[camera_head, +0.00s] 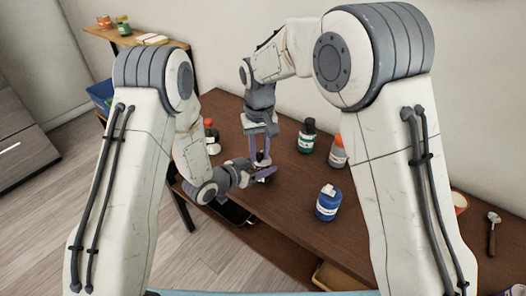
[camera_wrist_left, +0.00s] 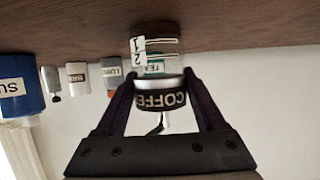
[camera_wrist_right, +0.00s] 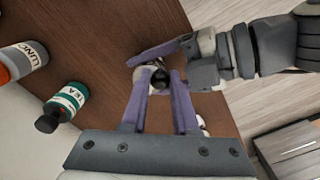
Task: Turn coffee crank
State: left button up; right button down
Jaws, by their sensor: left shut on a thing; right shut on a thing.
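The coffee grinder (camera_wrist_left: 158,100) stands on the brown table; in the left wrist view, where the scene looks upside down, it has a glass lower part and a black band marked COFFEE. My left gripper (camera_wrist_left: 160,77) is shut around its body. A thin metal crank arm (camera_wrist_left: 163,124) shows on its lid side. In the right wrist view the black crank knob (camera_wrist_right: 160,79) lies between the fingertips of my right gripper (camera_wrist_right: 159,74), which comes down from above and is shut on it. In the head view my grippers mostly hide the grinder.
A blue bottle (camera_head: 328,204) stands to the right of the grinder. A green-labelled tea bottle (camera_head: 306,138) and an orange-and-grey bottle (camera_head: 338,152) stand behind. A red-topped bottle (camera_head: 210,131) is at the left, partly behind my left arm. A metal utensil (camera_head: 492,232) lies far right.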

jog(key=shift+a+m, duration=0.1)
jog(key=shift+m, duration=0.3)
jog(key=c, duration=0.7)
grip_release()
jog(key=shift+o, duration=0.2)
